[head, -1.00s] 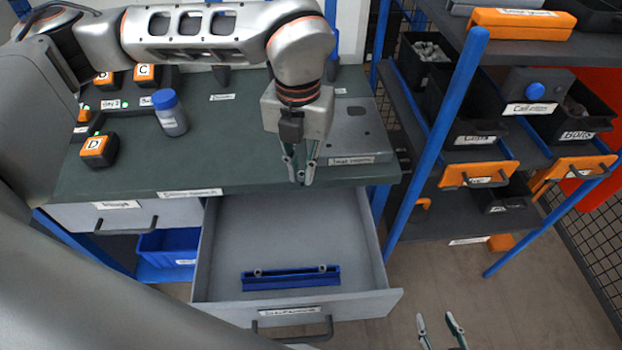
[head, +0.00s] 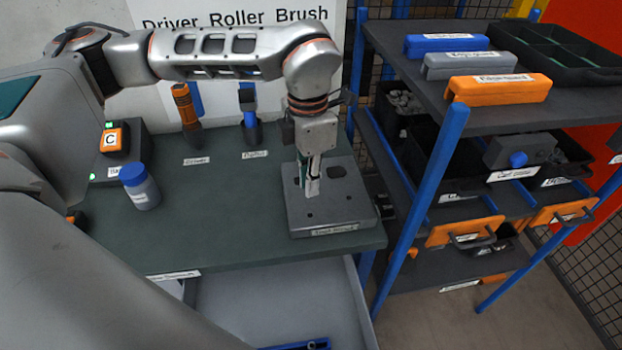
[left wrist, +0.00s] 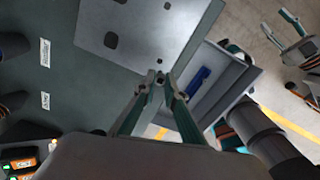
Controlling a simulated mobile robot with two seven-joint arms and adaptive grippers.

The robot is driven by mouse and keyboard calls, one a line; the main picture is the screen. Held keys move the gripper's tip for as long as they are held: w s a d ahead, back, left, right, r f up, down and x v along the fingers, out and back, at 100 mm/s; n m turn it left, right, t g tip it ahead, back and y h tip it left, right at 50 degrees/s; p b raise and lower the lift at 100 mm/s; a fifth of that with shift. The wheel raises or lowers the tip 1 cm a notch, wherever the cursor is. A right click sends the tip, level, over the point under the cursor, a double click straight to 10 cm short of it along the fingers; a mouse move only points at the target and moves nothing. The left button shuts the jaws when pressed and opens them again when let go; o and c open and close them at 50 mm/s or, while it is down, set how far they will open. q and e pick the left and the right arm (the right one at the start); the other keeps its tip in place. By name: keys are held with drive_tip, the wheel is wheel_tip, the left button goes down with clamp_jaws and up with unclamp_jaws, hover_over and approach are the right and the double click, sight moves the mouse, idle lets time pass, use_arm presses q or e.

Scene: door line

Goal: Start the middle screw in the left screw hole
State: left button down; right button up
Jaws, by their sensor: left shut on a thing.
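My left gripper (head: 311,192) points down over the grey plate (head: 300,225) at the right end of the bench. It also shows in the left wrist view (left wrist: 158,82), its fingertips closed together on a small screw that the tips mostly hide. A small dark hole (left wrist: 159,61) in the plate lies just beyond the fingertips. I cannot tell whether the screw touches the plate. The blue screw rack (left wrist: 201,79) lies in the open drawer; only its edge shows in the head view (head: 305,345). My right gripper (left wrist: 282,27) shows open and empty in the left wrist view.
A blue-capped bottle (head: 140,187) stands left on the green bench (head: 225,225). A driver (head: 187,106) stands at the back. The drawer (head: 270,300) is open below the front edge. A blue-posted shelf (head: 436,185) with bins stands to the right.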

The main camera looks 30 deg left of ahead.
use_arm(q)
drive_tip(key=shift+f+b, duration=1.5)
drive_tip(key=shift+f, duration=1.1)
drive_tip(key=shift+f+b, duration=0.35)
drive_tip(key=shift+f, duration=0.25)
idle(0.5)
drive_tip(key=c, duration=2)
unclamp_jaws()
wheel_tip(320, 180, up, 12)
drive_tip(key=shift+r, duration=0.1)
